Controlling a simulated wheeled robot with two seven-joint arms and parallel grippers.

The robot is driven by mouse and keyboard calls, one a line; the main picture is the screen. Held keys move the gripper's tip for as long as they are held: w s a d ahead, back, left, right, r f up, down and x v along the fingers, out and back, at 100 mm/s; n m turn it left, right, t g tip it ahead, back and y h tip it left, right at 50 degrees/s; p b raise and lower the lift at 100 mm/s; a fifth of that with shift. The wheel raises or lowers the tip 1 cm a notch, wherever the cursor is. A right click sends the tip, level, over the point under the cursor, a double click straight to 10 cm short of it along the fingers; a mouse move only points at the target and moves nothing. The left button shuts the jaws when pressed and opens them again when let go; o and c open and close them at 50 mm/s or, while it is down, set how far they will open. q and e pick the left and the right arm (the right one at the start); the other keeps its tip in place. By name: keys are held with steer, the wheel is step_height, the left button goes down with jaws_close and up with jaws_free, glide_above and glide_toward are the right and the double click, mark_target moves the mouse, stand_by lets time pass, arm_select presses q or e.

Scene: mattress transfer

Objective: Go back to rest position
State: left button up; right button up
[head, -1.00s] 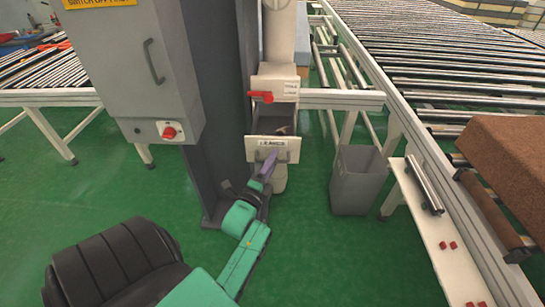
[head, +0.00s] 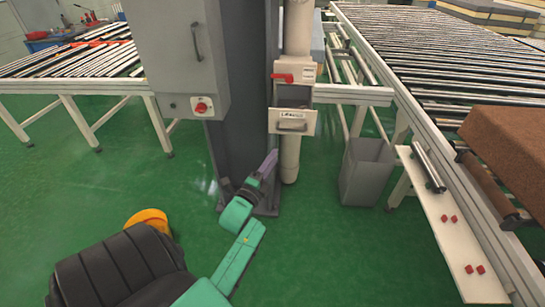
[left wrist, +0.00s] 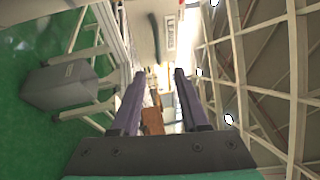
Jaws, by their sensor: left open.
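My left gripper (head: 270,163) is purple on a green arm. It stands open in front of the dark grey column, below and left of a white labelled drawer front (head: 293,123). A gap shows between the gripper and the drawer front. In the left wrist view the two purple fingers (left wrist: 158,74) are apart with nothing between them. My right gripper is not in view.
A grey cabinet (head: 180,50) with a red knob stands left of the column. A grey bin (head: 367,172) stands right of the drawer. A roller conveyor (head: 430,50) with a brown block (head: 515,145) runs along the right. Green floor (head: 330,255) is open in front.

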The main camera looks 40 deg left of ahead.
arm_select(q)
steer(key=s+d+f+n+g+h, duration=0.1)
steer(key=s+d+f+n+g, duration=0.15)
steer(key=f, duration=0.85)
steer(key=s+d+f+n+g+h, duration=0.1)
steer(key=s+d+f+n+g, duration=0.2)
steer(key=f, duration=0.7)
steer(key=s+d+f+n+g+h, duration=0.2)
steer(key=s+d+f+g, duration=0.15)
steer(key=f, duration=0.75)
steer(key=s+d+f+n+g, duration=0.1)
steer(key=s+f+n+g, duration=0.1)
steer(key=s+f, duration=0.3)
steer(key=s+d+f+n+g, duration=0.1)
steer(key=s+f+g, duration=0.3)
steer(key=s, duration=0.9)
steer(key=s+d+f+n+g, duration=0.1)
steer(key=s+f+n+g, duration=0.2)
steer(key=s+f, duration=0.3)
steer(key=s, duration=0.4)
steer(key=shift+d+f, duration=0.2)
steer(key=shift+d, duration=0.05)
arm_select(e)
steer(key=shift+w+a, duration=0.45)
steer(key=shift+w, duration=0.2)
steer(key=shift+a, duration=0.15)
